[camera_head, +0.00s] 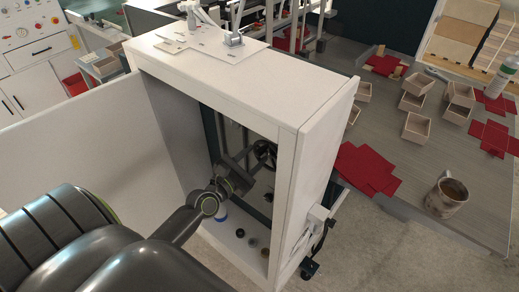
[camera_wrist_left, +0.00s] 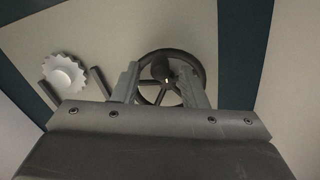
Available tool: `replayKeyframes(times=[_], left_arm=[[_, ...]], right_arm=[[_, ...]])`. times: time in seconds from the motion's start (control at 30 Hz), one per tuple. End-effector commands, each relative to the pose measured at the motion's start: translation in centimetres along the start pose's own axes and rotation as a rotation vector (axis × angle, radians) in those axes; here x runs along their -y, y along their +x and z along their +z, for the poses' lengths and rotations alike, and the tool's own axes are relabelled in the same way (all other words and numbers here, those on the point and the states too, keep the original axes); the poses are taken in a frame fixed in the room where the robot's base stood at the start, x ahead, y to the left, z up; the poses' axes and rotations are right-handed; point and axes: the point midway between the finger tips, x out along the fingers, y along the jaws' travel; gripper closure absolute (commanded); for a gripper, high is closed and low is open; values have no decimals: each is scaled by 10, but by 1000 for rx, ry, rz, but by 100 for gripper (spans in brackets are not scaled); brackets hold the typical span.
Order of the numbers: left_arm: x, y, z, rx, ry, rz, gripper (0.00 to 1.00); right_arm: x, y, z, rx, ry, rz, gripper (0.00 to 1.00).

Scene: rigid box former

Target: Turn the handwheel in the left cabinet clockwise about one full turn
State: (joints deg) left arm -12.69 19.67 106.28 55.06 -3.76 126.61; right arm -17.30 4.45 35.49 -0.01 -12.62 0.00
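The handwheel (camera_head: 265,153) is a dark spoked wheel deep inside the open white cabinet (camera_head: 208,60). In the left wrist view the handwheel (camera_wrist_left: 153,98) shows its round rim, spokes and a dark hub. My left gripper (camera_head: 246,168) reaches into the cabinet from the left, just in front of the wheel. In the left wrist view my left gripper (camera_wrist_left: 160,75) has its two fingers apart, overlapping the left and right parts of the rim. I cannot tell whether they touch it. My right gripper is not in view.
The cabinet's right wall (camera_head: 297,190) and top frame the opening around my arm. Several small dark round parts (camera_head: 252,242) are low in the cabinet. A white toothed disc (camera_wrist_left: 64,75) is left of the wheel. A table (camera_head: 405,180) with wooden trays and red sheets stands to the right.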

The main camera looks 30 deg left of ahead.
Motion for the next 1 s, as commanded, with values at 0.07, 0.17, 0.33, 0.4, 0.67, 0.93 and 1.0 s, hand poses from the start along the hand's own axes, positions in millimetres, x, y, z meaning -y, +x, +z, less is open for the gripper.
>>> replayKeyframes(times=[0.07, 0.17, 0.33, 0.4, 0.67, 0.93, 1.0], left_arm=[[0, 12, 1, 1, 0, 1, 61], [0, 22, 0, 1, 1, 1, 61], [0, 30, 0, 1, 0, 1, 61], [0, 31, 0, 0, 1, 1, 61], [0, 31, 0, 0, 1, 0, 67], [0, 31, 0, 0, 1, 0, 100], [0, 31, 0, 0, 1, 0, 100]], right_arm=[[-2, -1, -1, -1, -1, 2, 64], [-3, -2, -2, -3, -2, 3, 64], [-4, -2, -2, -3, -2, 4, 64], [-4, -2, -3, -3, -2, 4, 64], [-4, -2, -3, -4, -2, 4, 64], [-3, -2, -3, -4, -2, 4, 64], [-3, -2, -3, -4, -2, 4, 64]])
